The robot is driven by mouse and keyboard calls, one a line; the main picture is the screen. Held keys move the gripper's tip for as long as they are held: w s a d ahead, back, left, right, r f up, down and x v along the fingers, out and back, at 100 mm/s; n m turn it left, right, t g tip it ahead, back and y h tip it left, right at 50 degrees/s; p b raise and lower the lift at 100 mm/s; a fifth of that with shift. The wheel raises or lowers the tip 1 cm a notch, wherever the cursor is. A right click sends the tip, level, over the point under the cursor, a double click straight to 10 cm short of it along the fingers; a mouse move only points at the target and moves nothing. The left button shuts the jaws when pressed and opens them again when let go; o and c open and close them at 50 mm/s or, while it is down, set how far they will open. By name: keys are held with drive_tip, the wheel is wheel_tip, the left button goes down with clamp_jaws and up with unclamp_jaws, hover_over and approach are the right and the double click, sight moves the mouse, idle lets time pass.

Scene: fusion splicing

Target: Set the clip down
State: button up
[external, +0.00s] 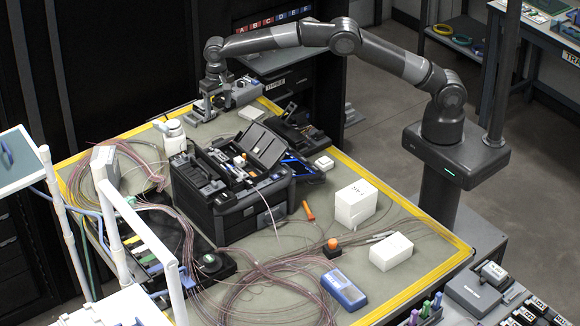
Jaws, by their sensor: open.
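My gripper (212,100) is at the far edge of the work table (330,235), pointing down and low over a small grey fixture (238,95). Its jaws are open. The fingertips are small and partly merged with the grey parts around them. I cannot make out the clip for certain; it may be hidden at the gripper or too small to tell. I cannot tell whether the gripper touches the fixture.
A black splicer case (232,212) with its lid open stands mid-table. A white bottle (173,138) is left of it. White boxes (356,201), a blue box (344,289), an orange tool (308,210) and coiled fibres (262,296) lie nearer. A white frame (113,190) rises at left.

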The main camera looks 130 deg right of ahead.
drive_tip(key=s+a+r+n+t, duration=0.15)
drive_tip(key=a+r+n, duration=0.25)
drive_tip(key=a+r, duration=0.95)
drive_tip(key=s+a+r+n+t, duration=0.1)
drive_tip(key=s+a+r+n, duration=0.2)
drive_tip(key=s+a+r, duration=0.35)
drive_tip(key=s+a+r+n+t, duration=0.1)
drive_tip(key=s+a+r+n, duration=0.2)
drive_tip(key=s+a, duration=0.7)
drive_tip(key=s+a+f+n+t, duration=0.1)
drive_tip(key=s+a+f+n, duration=0.2)
drive_tip(key=s+a, duration=0.4)
drive_tip(key=s+a+f+n+t, duration=0.1)
drive_tip(key=s+a+f+n, duration=0.2)
drive_tip(key=s+a, duration=0.5)
drive_tip(key=s+n, duration=0.1)
drive_tip(key=s, duration=0.3)
drive_tip(key=shift+s+a+f+n, duration=0.2)
drive_tip(key=shift+s+a+n, duration=0.05)
drive_tip(key=shift+s+n, duration=0.05)
